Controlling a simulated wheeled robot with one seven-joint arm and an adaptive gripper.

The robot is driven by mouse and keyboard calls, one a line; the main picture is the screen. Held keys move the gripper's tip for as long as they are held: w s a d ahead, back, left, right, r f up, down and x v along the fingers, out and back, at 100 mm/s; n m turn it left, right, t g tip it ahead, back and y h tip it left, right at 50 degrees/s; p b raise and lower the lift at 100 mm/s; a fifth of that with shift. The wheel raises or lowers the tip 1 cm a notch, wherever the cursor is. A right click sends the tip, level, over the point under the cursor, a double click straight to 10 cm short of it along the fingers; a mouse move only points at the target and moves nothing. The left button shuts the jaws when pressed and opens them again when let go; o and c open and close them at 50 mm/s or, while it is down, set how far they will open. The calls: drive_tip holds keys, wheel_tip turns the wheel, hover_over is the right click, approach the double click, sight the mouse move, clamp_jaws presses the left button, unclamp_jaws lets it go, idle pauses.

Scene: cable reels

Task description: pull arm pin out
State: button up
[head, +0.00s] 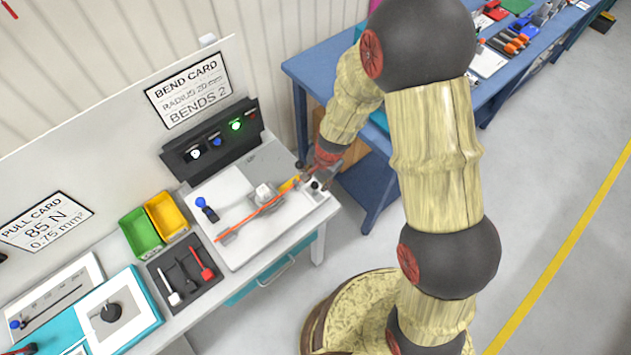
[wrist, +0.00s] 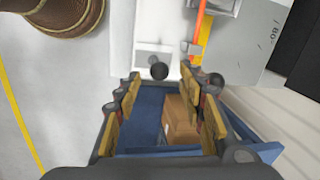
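A dark round-headed pin (wrist: 159,71) shows in the wrist view by a small white square holder (wrist: 150,50). It also shows as a small dark knob in the head view (head: 315,186). My gripper (wrist: 161,77) is open, and the pin head appears between its fingertips; I cannot tell whether either finger touches it. In the head view my gripper (head: 322,168) is over the right end of the white bench fixture (head: 225,190). An orange bar (head: 258,219) lies across the fixture.
A blue-handled part (head: 206,209) and a white block (head: 264,191) sit on the fixture. Green (head: 140,232) and yellow (head: 167,215) bins and a dark tool tray (head: 163,262) are to the left. A blue table (head: 300,66) with a cardboard box (wrist: 180,120) below stands beyond.

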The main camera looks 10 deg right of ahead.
wheel_tip(320, 180, up, 9)
drive_tip(key=s+d, duration=0.1)
drive_tip(key=shift+s+d+r, duration=0.1)
idle(0.3)
idle(0.3)
drive_tip(key=s+d+r+n+t+b, duration=0.2)
drive_tip(key=s+d+r+n+b, duration=0.2)
drive_tip(key=s, duration=0.5)
drive_tip(key=s+d+r+n+t+h+b, duration=0.1)
drive_tip(key=s+d+r+n+b, duration=0.4)
drive_tip(key=b, duration=0.6)
drive_tip(key=s+d+r+t, duration=0.1)
drive_tip(key=s+d+r, duration=0.1)
drive_tip(key=s+d, duration=0.1)
drive_tip(key=shift+s+r+h+b, duration=0.3)
drive_tip(key=shift+s+r, duration=0.1)
drive_tip(key=shift+s, duration=0.3)
